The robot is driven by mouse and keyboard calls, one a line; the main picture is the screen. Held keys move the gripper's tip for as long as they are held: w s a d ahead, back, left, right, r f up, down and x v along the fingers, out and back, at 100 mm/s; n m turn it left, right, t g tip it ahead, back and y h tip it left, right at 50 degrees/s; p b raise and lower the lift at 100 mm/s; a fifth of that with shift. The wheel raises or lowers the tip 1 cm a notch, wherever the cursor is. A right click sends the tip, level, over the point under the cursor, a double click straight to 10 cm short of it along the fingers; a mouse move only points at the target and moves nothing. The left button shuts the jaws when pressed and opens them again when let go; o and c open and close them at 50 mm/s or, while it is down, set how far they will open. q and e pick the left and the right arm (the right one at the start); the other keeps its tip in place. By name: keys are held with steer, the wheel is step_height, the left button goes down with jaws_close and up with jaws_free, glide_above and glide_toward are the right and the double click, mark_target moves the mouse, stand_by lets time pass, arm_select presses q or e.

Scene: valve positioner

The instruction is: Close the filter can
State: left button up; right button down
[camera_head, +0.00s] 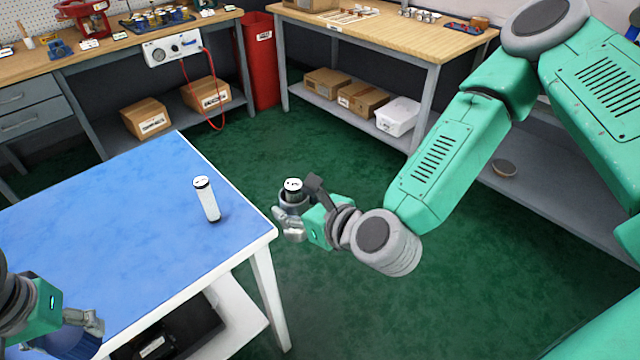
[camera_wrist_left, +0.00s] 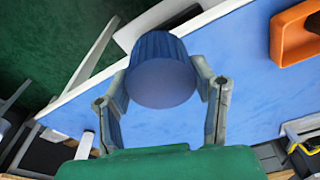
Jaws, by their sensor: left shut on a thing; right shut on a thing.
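In the head view my left gripper (camera_head: 95,325) is at the bottom left, over the blue-topped table (camera_head: 110,215). It is shut on a blue ribbed can (camera_wrist_left: 165,72), which sits between both fingers in the left wrist view; the can is partly cut off in the head view (camera_head: 75,345). My right gripper (camera_head: 290,212) is beyond the table's right edge, shut on a small dark round piece with a white top (camera_head: 292,187). Its lower part is hidden by the fingers.
An orange tray (camera_wrist_left: 297,35) shows at the right of the left wrist view. A black bin (camera_head: 175,335) is on the shelf below the table. Wooden workbenches (camera_head: 385,30) with boxes stand behind. The middle of the blue table is clear.

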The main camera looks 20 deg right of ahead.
arm_select(q)
steer(key=shift+a+f, duration=0.1)
steer(key=shift+a, duration=0.5)
steer(key=shift+d, duration=0.7)
steer(key=shift+w, duration=0.1)
steer(key=w+d+r+m, duration=0.3)
steer(key=d+r, duration=0.1)
steer(key=d, duration=0.5)
steer(key=w+d+r+m, duration=0.2)
steer(key=w+d+r, duration=0.2)
steer(key=d, duration=0.5)
steer(key=w+d+r+m, duration=0.3)
steer(key=d+r, duration=0.1)
steer(key=d, duration=0.5)
steer(key=shift+m+h, duration=0.4)
steer(key=shift+m, duration=0.5)
steer(key=shift+s+d+f, duration=0.65)
steer(key=shift+s+d, duration=0.2)
steer(key=shift+s, duration=0.05)
steer(key=shift+s+d+f, duration=0.6)
steer(key=shift+s+d, duration=0.25)
steer(key=shift+s, duration=0.05)
arm_select(e)
steer(key=s+a+f+n+g+y, duration=0.1)
steer(key=a+n+y, duration=0.3)
steer(key=a, duration=0.5)
steer(key=shift+g, duration=0.6)
